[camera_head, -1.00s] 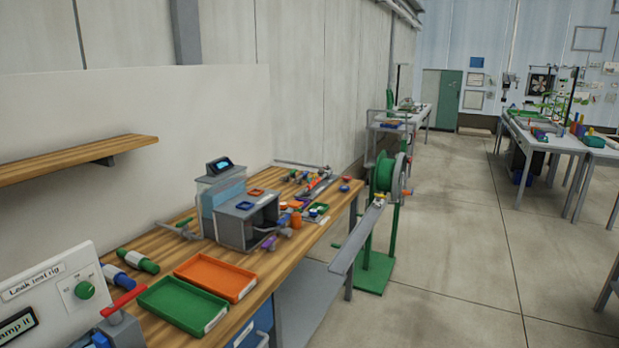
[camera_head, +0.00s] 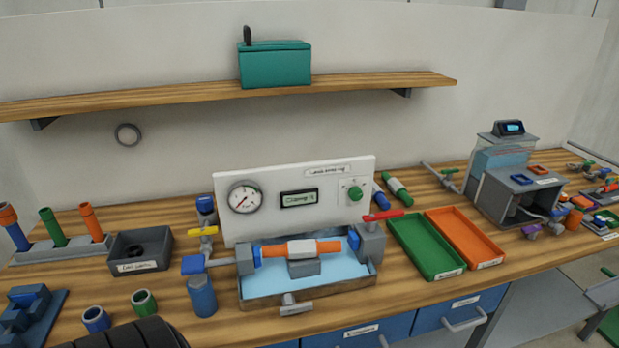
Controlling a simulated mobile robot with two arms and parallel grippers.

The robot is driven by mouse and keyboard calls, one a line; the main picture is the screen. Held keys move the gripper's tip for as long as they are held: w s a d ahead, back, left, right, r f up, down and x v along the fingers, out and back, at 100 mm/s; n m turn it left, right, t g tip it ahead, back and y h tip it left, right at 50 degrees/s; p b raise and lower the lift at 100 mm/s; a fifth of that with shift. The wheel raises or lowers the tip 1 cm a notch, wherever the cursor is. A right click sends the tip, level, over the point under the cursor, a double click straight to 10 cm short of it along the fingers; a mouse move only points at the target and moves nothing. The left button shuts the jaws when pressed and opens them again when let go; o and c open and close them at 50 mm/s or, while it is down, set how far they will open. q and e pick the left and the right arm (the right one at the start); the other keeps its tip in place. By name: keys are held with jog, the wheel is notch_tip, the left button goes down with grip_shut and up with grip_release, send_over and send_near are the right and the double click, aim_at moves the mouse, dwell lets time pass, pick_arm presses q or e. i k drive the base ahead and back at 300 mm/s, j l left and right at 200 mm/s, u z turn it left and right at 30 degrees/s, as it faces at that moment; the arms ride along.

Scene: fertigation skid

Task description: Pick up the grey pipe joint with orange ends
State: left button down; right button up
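The pipe joint (camera_head: 301,249) with a light grey middle and orange ends lies horizontally in the leak test rig (camera_head: 294,205), above its shallow light-blue basin. It rests over a small grey block, between a blue-tipped clamp on its left and another on its right. The right clamp has a red lever (camera_head: 383,216). The rig's display seems to read "Clamp it". Neither of my grippers shows in the head view. A black ribbed shape at the bottom left edge may be part of my own arm.
Green tray (camera_head: 424,247) and orange tray (camera_head: 467,238) lie right of the rig, both looking empty. A dark grey box (camera_head: 140,262) and a rack with upright coloured pipes (camera_head: 62,250) stand left. A shelf (camera_head: 180,98) with a teal box (camera_head: 274,66) hangs above.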

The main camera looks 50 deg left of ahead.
aim_at(307, 249)
jog(key=u, duration=1.5)
